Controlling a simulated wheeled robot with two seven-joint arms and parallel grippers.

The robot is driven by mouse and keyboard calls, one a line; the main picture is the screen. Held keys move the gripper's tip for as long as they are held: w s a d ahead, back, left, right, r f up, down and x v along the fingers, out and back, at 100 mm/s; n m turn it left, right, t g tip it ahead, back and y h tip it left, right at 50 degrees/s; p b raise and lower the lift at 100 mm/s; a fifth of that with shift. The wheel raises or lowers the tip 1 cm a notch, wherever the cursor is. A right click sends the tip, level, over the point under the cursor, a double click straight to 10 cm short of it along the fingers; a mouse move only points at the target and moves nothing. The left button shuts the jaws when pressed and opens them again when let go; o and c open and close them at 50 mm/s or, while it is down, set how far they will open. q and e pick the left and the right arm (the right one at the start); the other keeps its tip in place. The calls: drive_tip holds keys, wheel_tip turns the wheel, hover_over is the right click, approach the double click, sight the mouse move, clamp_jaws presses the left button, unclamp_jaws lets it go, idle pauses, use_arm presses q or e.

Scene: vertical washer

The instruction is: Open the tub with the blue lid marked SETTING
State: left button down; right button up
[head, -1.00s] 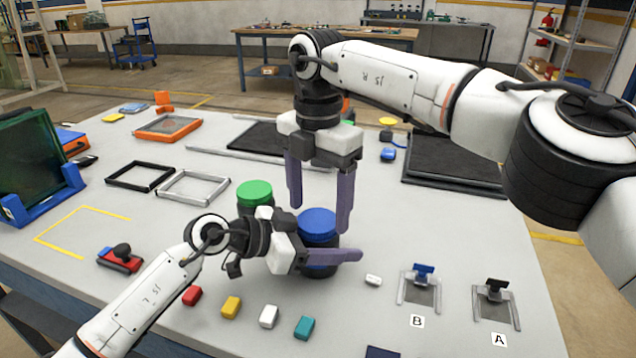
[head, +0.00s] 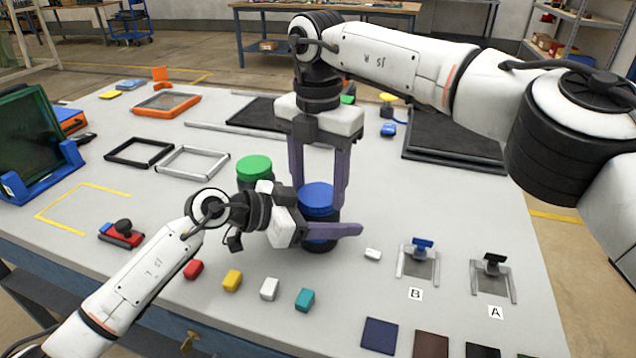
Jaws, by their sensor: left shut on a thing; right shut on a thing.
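The tub with the blue lid (head: 317,197) stands upright near the table's middle. Its dark body (head: 321,246) shows below a blue band, and no SETTING mark can be read from here. My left gripper (head: 335,231) comes in low from the left and is shut on the tub's body. My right gripper (head: 319,182) points down from above, its purple fingers on either side of the blue lid and shut on it. The fingertips are partly hidden behind the lid. A tub with a green lid (head: 254,166) stands just behind my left gripper.
Red, yellow, white and teal blocks (head: 269,289) lie in front of the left arm. A small white piece (head: 373,254) lies right of the tub. Fixtures marked B (head: 417,262) and A (head: 493,278) stand further right. Empty frames (head: 192,163) lie at left.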

use_arm(q)
drive_tip(key=shift+w+a, duration=0.1)
use_arm(e)
drive_tip(key=shift+n, duration=0.8)
drive_tip(key=shift+d, duration=0.1)
drive_tip(key=o, duration=1.2)
drive_tip(key=shift+c, duration=0.2)
drive_tip(key=shift+r, duration=2.3)
drive_tip(key=shift+c, duration=0.2)
wheel_tip(320, 180, up, 3)
drive_tip(key=m, duration=0.3)
drive_tip(key=shift+f, duration=3.8)
drive_tip(key=shift+c, duration=0.3)
